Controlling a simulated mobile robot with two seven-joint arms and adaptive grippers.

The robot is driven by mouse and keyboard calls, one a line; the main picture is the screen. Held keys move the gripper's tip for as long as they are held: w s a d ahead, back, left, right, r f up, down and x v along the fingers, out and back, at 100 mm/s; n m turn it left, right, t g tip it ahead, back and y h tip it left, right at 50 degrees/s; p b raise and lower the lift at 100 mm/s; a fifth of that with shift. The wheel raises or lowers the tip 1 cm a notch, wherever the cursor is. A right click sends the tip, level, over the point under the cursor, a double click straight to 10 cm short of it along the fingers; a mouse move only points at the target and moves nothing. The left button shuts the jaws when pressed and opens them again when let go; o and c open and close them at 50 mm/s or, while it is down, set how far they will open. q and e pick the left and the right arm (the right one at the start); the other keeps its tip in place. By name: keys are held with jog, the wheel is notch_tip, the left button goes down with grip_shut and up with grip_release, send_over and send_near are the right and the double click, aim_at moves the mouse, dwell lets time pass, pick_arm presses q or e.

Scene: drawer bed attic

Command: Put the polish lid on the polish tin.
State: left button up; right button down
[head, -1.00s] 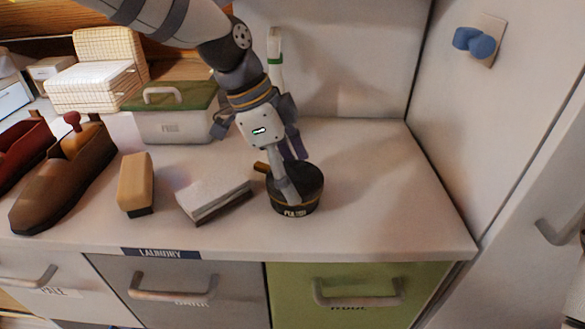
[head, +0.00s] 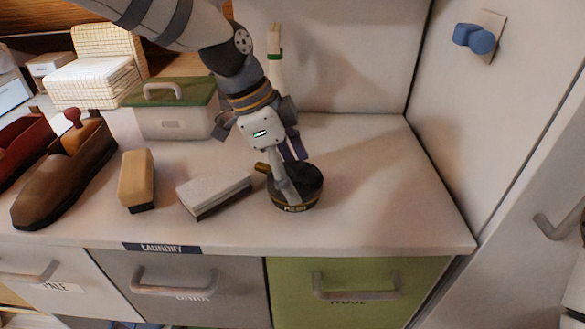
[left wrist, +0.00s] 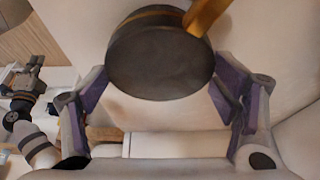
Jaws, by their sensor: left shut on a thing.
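The black polish tin (head: 295,207) stands on the counter near its right part, with lettering on its front. A dark round lid (head: 312,180) sits at the top of the tin; I cannot tell whether it is fully seated. A wooden key (head: 261,168) sticks out at the left side. My left gripper (head: 287,182) reaches down over the tin and is shut on the lid. In the left wrist view the round dark lid top (left wrist: 160,65) lies between the two purple-padded fingers.
A grey-white block (head: 213,190) and a tan brush (head: 136,180) lie left of the tin. The counter right of the tin is clear up to the wall.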

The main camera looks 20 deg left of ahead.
pick_arm(q)
jog(key=o, duration=1.1)
jog(key=v, duration=1.2)
